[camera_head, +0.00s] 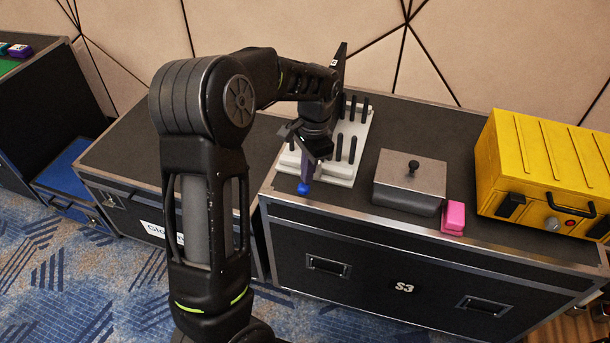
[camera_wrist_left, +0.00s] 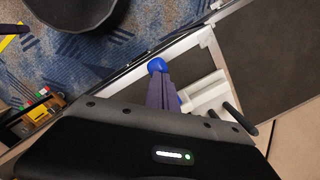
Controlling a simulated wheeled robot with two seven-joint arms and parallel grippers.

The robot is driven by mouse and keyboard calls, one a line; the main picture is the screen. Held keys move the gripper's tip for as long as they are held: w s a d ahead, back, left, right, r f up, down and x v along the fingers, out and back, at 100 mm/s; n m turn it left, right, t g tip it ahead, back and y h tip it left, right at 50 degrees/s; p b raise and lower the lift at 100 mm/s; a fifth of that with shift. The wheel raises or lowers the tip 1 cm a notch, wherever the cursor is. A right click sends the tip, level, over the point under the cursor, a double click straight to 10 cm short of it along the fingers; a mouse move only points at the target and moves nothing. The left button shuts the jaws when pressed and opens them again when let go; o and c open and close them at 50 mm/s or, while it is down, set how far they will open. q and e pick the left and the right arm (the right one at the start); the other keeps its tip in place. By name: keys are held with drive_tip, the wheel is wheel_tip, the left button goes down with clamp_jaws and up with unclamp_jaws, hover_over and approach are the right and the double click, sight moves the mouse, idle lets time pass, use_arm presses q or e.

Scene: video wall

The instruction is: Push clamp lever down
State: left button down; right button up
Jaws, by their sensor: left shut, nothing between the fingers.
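The clamp lever (camera_head: 307,171) is a purple bar with a blue ball knob (camera_head: 303,188) at its end, near the front edge of the case. A white base (camera_head: 345,172) with several black pegs stands behind it. My left gripper (camera_head: 316,152) is shut and empty, directly over the lever and hiding part of it. Whether it touches the lever I cannot tell. In the left wrist view the blue knob (camera_wrist_left: 157,65) and the purple lever (camera_wrist_left: 160,92) stick out past the dark gripper body, which hides the rest. My right gripper is out of view.
On the black case marked S3 (camera_head: 400,287), a grey metal block (camera_head: 410,175) with a black knob, a pink block (camera_head: 454,216) and a yellow case (camera_head: 545,165) stand to the right. A lower dark case (camera_head: 125,170) is on the left. The patterned wall is behind.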

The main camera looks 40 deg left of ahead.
use_arm(q)
drive_tip(key=shift+r, duration=0.2)
drive_tip(key=w+p, duration=0.1)
drive_tip(key=w+d+r+p, duration=0.1)
drive_tip(key=shift+w+d, duration=0.1)
drive_tip(key=shift+w, duration=0.25)
wheel_tip(320, 180, up, 8)
drive_tip(key=shift+w+d+f, duration=0.15)
drive_tip(key=shift+w+d, duration=0.05)
drive_tip(key=shift+w, duration=0.2)
idle(0.6)
